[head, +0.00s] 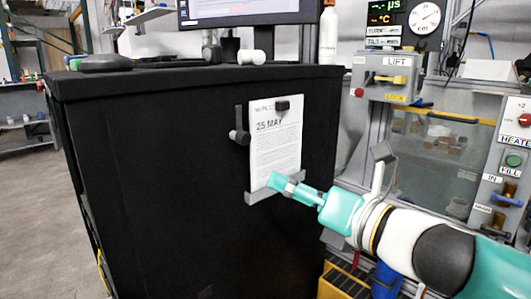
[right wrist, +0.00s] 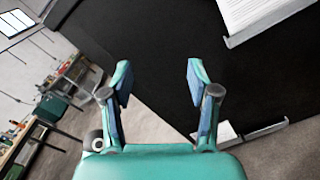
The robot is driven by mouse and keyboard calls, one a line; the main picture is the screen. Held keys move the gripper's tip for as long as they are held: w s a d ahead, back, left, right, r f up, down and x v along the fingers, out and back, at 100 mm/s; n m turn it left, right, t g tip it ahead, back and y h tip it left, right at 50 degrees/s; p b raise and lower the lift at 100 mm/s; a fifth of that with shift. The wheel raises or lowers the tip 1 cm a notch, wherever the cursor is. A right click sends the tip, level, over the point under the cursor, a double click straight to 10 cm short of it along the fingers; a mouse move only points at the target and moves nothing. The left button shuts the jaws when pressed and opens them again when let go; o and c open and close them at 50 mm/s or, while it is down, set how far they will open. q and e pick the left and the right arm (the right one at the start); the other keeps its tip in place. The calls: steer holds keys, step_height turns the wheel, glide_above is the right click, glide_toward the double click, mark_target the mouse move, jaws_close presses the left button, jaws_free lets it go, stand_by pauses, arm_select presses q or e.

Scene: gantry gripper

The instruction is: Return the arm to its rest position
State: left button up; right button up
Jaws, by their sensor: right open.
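My right gripper (head: 272,181) reaches in from the right in the head view, in front of the black cabinet (head: 170,190) and over the lower edge of the sheet in its holder. In the right wrist view the two fingers of the gripper (right wrist: 158,75) stand apart with nothing between them. The black cabinet side (right wrist: 160,40) and the floor show beyond them. I cannot tell from the head view whether the fingertips touch the sheet holder. My left gripper is not in view.
A printed sheet (head: 275,140) hangs on the cabinet front in a grey holder (head: 248,198). A dark knob (head: 239,137) sticks out beside it. At the right are a LIFT panel (head: 388,80), a glass-fronted cabinet (head: 440,150) and a yellow bin (head: 340,284). Open floor (head: 30,200) lies at left.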

steer(key=w+d+f+m+g+h, duration=0.1)
steer(key=w+f+m+g+h, duration=0.2)
steer(key=f, duration=1.1)
steer(key=w+d+f+m+g+h, duration=0.1)
steer(key=w+d+f+m, duration=0.3)
steer(key=f, duration=1)
step_height(320, 180, down, 13)
steer(key=s+m+g, duration=0.2)
steer(key=m, duration=0.2)
steer(key=s+d+f+m+g+h, duration=0.1)
steer(key=s+f+m+g, duration=0.1)
steer(key=s+f+m, duration=0.65)
steer(key=s+f+m+g+h, duration=0.15)
steer(key=s+f+m, duration=0.4)
steer(key=f, duration=0.55)
steer(key=s+d+f+m+g+h, duration=0.1)
steer(key=s+f+m+g, duration=0.1)
steer(key=s+m, duration=0.45)
steer(key=s+d+f+m+g, duration=0.1)
steer(key=s+f+m, duration=0.1)
steer(key=s+m, duration=0.45)
step_height(320, 180, up, 33)
steer(key=w+m+p, duration=0.1)
steer(key=w+p, duration=0.1)
steer(key=p, duration=3)
steer(key=shift+w+a+r+m+p, duration=0.2)
steer(key=shift+m+p, duration=0.1)
steer(key=shift+p, duration=0.1)
